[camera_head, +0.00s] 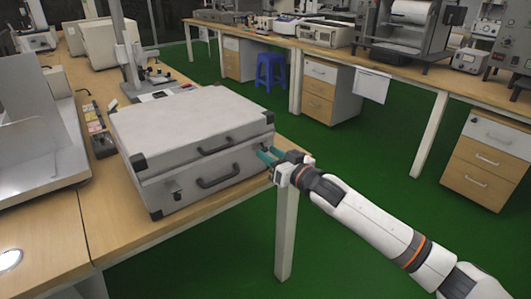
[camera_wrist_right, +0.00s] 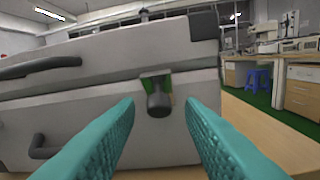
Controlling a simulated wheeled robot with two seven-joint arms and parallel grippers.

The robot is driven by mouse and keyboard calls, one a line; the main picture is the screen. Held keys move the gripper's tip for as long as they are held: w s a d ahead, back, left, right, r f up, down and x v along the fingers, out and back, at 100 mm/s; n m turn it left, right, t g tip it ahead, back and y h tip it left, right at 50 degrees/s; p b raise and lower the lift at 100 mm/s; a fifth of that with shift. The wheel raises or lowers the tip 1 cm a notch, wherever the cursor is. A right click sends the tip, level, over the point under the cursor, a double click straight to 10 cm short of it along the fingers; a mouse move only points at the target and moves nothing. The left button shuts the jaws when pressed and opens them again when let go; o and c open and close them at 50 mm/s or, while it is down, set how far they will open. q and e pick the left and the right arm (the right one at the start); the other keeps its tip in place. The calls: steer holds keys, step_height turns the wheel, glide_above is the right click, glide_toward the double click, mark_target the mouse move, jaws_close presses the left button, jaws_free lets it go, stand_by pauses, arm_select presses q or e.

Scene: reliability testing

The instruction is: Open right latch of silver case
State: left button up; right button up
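The silver case (camera_head: 190,130) lies closed on the wooden table, with dark corner pieces and dark handles on its front. Its right latch (camera_wrist_right: 158,98) is a dark lever on a small plate across the lid seam, seen in the right wrist view. My right gripper (camera_head: 266,156) is at the right end of the case front. Its two teal fingers are apart, one on each side of the latch in the right wrist view (camera_wrist_right: 160,118). I cannot tell whether they touch it. The left latch (camera_head: 176,191) shows near the case's left front. My left gripper is out of view.
The table (camera_head: 150,235) has a bare strip in front of the case. A power strip (camera_head: 98,130) and a metal-sided device (camera_head: 35,130) lie to its left. A stand (camera_head: 130,60) is behind. Green floor and a blue stool (camera_head: 271,70) are beyond the table's right edge.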

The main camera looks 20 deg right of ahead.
steer(key=shift+x, duration=0.95)
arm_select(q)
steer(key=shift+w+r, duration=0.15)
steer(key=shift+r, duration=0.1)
arm_select(e)
steer(key=shift+w+a, duration=0.1)
steer(key=c, duration=0.7)
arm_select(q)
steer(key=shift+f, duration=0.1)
